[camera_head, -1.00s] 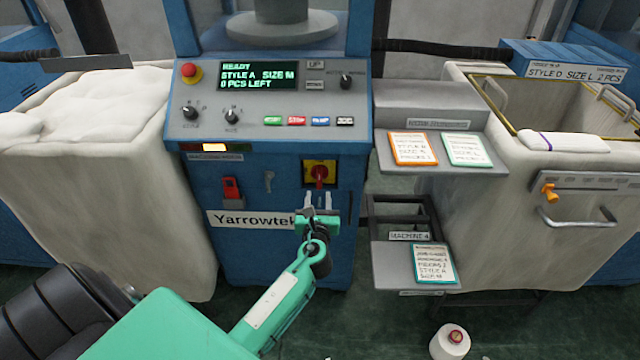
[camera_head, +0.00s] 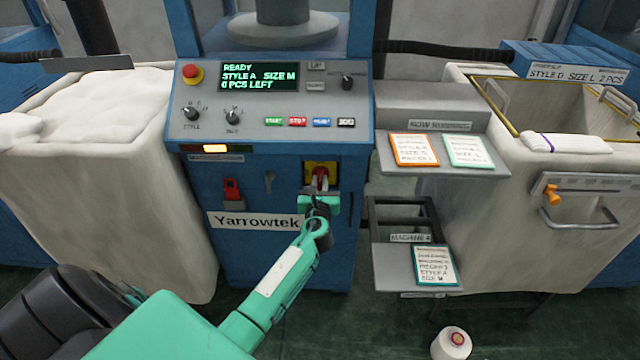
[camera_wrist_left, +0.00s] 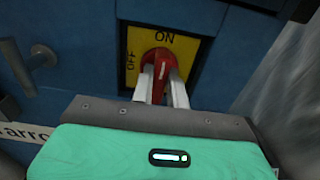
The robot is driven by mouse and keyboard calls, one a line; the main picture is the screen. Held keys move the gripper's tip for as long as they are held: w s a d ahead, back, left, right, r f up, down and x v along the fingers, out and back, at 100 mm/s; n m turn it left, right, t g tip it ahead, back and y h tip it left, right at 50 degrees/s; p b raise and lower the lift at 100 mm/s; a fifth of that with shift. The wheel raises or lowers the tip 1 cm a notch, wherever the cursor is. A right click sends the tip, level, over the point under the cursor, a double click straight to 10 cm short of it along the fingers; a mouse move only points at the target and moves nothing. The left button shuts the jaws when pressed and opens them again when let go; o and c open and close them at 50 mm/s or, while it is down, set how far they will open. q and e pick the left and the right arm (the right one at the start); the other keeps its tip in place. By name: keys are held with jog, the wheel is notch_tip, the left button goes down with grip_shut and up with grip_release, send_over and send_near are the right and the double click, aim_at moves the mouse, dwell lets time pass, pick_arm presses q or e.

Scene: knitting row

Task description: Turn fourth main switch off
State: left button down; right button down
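The main switch is a red rotary handle on a yellow plate (camera_head: 312,165) on the blue machine's front. In the left wrist view its red handle (camera_wrist_left: 161,62) points up toward ON; OFF is printed at the left. My left gripper (camera_head: 320,188) is at the switch from below. Its two pale fingers (camera_wrist_left: 161,84) lie either side of the handle's lower part, with red showing between them. I cannot tell whether they press on it. My right gripper is not in view.
The panel screen (camera_head: 259,76) reads READY, STYLE A, SIZE M, 0 PCS LEFT. A red padlock-like part (camera_head: 232,190) hangs left of the switch. Trays with cards stand at the right, beside a label (camera_head: 410,238) reading MACHINE 4. A yarn cone (camera_head: 452,343) stands on the floor.

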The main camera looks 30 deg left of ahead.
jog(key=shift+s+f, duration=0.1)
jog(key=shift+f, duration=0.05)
pick_arm(q)
jog(key=shift+n, duration=0.4)
jog(key=shift+n+b, duration=0.5)
jog(key=shift+n, duration=0.4)
jog(key=n+b, duration=0.1)
jog(key=n, duration=0.1)
jog(key=n+b, duration=0.1)
jog(key=n, duration=0.2)
jog(key=shift+s+a+f, duration=0.1)
jog(key=shift+a+f, duration=0.05)
jog(key=shift+f, duration=0.05)
jog(key=shift+s+a+f+n+b, duration=0.1)
jog(key=shift+n+b, duration=1)
jog(key=shift+n, duration=1.55)
jog(key=shift+a+f+n+b, duration=0.1)
jog(key=shift+n+b, duration=0.95)
jog(key=shift+n, duration=1.6)
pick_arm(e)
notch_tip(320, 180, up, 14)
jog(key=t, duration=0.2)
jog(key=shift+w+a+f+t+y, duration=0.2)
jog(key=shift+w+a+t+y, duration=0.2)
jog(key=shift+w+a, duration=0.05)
